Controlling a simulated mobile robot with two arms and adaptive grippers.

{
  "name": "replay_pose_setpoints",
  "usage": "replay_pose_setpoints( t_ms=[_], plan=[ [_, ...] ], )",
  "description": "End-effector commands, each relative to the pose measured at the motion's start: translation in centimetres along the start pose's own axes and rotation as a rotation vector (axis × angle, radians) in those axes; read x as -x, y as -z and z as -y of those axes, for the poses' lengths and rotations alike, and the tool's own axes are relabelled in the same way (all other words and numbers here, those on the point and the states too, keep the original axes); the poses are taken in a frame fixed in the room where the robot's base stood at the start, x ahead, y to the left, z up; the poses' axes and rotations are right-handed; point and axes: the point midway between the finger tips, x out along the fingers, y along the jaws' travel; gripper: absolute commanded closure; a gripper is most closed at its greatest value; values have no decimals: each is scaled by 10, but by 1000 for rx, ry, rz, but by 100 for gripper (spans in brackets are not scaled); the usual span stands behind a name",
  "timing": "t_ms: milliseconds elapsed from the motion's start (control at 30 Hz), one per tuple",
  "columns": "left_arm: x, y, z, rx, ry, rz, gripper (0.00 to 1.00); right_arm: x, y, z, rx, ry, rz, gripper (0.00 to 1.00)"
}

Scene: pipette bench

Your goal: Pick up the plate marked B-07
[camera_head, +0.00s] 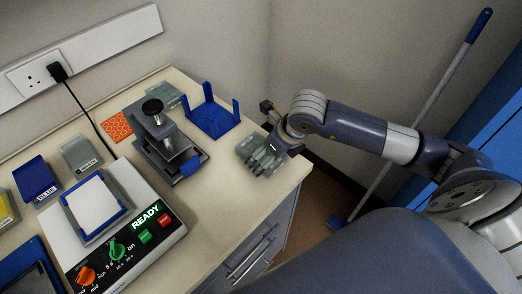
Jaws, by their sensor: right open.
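My right gripper (266,158) is over the right end of the bench, its arm coming in from the right. It is open, with its fingers spread over the bench top. A translucent grey-green plate (245,146) shows at the left side of the fingers, partly covered by them. I cannot tell whether they touch it. Another grey-green plate (167,95) lies at the back of the bench, partly hidden behind a grey stand. No B-07 marking is readable on either plate. My left gripper is not in view.
An orange mat (117,126) and a device reading READY (127,232) are further left. The front right bench top (235,200) is clear. A broom (425,110) leans beyond the bench.

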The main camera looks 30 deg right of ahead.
Motion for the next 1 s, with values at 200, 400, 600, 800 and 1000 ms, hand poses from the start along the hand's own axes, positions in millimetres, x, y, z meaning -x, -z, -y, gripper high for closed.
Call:
replay_pose_setpoints(
  t_ms=[200, 400, 600, 800, 1000],
  plan=[
    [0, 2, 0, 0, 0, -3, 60, -4, 0, 0, 0, 0, 1, 5],
    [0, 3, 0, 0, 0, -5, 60, -3, 0, 0, 0, 0, 1, 39],
    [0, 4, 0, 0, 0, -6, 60, -3, 0, 0, 0, 0, 1, 64],
    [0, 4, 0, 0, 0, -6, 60, -3, 0, 0, 0, 0, 0, 64],
    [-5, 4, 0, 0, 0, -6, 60, 4, -4, 0, 1, 0, 3, 64]
  ],
)
